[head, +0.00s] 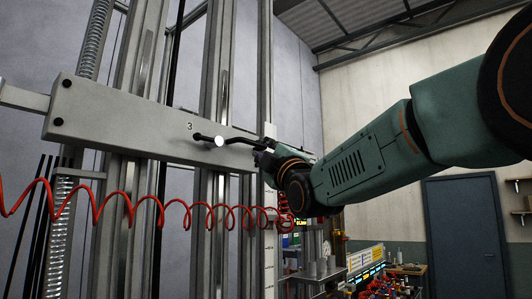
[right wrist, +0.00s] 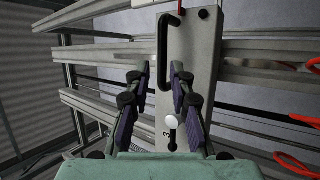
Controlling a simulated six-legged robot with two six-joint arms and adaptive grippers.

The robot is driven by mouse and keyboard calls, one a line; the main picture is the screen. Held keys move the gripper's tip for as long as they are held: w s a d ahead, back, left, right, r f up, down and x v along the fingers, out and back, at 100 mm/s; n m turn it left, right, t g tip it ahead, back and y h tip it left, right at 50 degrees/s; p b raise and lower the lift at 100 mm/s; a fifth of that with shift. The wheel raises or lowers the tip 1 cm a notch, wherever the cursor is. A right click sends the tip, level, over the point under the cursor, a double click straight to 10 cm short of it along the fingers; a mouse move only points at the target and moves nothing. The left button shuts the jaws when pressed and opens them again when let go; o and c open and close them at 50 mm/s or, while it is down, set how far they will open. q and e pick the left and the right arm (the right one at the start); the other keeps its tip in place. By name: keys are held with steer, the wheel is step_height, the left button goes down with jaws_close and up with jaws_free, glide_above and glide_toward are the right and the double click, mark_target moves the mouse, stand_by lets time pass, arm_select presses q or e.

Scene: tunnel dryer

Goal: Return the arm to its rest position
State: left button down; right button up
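My right arm comes in from the right in the head view, and its gripper (head: 264,153) is partly hidden behind the wrist, beside the right part of a grey crossbar (head: 120,122) marked 3. In the right wrist view the two fingers of this gripper (right wrist: 159,78) stand apart with nothing clamped between them. A black bent handle (right wrist: 164,52) on the crossbar (right wrist: 190,75) lies just beyond and between the fingertips. I cannot tell whether they touch it. My left gripper is not in view.
A red coiled hose (head: 110,205) hangs across the front of the metal uprights (head: 215,80). A shelf with small parts (head: 318,272) and a bench with red items (head: 385,285) stand low behind my arm. A blue door (head: 467,235) is at the right.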

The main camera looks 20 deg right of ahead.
steer(key=shift+s+f, duration=0.3)
steer(key=shift+s, duration=0.1)
stand_by(0.3)
